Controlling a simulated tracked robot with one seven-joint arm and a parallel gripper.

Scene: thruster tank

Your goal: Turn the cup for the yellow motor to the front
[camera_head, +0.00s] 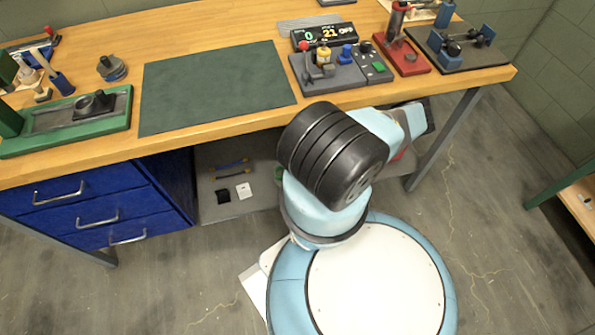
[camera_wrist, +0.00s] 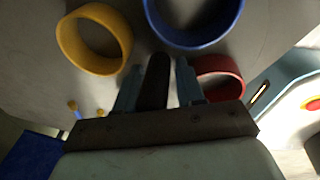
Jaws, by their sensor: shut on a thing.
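In the wrist view, an open round yellow cup (camera_wrist: 67,48) is at the upper left. A blue cup (camera_wrist: 195,43) is at the top, right of centre, and a red cup (camera_wrist: 224,92) is at the right. All three are against a grey surface (camera_wrist: 30,60). My gripper (camera_wrist: 158,67) is shut on a dark upright bar (camera_wrist: 155,84), which lies between its two fingers. The bar is between the yellow and red cups, below the blue one in the picture. My gripper and the cups are hidden in the head view, behind my arm and the workbench.
The wooden workbench (camera_head: 215,38) carries a dark green mat (camera_head: 215,85), a display (camera_head: 323,36) and several fixtures. Blue drawers (camera_head: 85,200) are below at left. A lower shelf (camera_head: 210,165) holds small items. A table leg (camera_head: 445,140) stands right of my arm.

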